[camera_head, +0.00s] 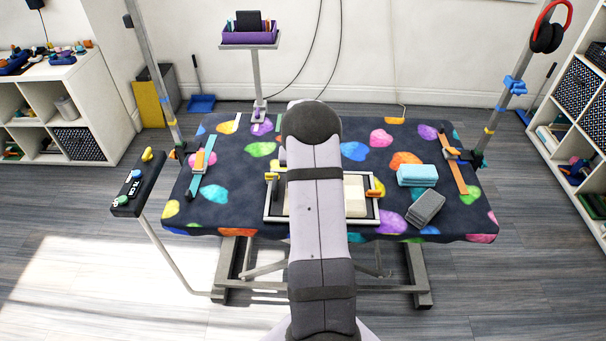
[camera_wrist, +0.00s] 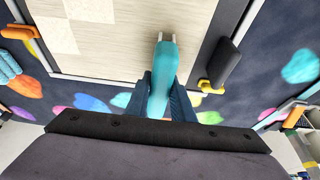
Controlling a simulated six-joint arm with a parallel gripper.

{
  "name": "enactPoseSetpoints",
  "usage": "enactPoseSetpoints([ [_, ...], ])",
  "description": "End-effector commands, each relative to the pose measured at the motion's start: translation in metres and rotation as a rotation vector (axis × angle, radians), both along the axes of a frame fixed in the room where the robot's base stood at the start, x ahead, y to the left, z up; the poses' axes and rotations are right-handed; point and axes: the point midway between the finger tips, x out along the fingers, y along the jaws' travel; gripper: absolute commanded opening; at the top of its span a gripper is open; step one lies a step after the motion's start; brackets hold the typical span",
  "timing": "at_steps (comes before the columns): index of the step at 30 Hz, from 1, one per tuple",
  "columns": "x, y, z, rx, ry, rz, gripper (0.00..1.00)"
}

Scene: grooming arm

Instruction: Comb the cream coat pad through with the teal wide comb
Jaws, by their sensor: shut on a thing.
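The cream coat pad (camera_head: 355,198) lies in a pale frame on the table, largely hidden behind my arm in the head view. In the wrist view the pad (camera_wrist: 110,50) shows fine streaks and several paler square patches at the upper left. My gripper (camera_wrist: 163,92) is shut on the teal wide comb (camera_wrist: 160,80), between dark blue fingers. The comb's far end overlaps the pad near its lower edge in the wrist view; I cannot tell whether it touches. In the head view my arm hides gripper and comb.
Blue towels (camera_head: 417,175) and a grey block (camera_head: 426,208) lie right of the frame. The patterned table top left of the frame is mostly clear.

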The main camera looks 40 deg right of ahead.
Motion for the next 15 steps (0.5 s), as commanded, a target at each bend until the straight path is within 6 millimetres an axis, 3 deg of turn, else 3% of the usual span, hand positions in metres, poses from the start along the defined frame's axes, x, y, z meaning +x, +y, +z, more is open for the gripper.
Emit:
enactPoseSetpoints([
  [8,-0.002,0.0,-0.001,0.003,0.004,-0.001,0.0],
  [15,-0.019,-0.017,-0.001,0.003,0.004,-0.005,0.0],
])
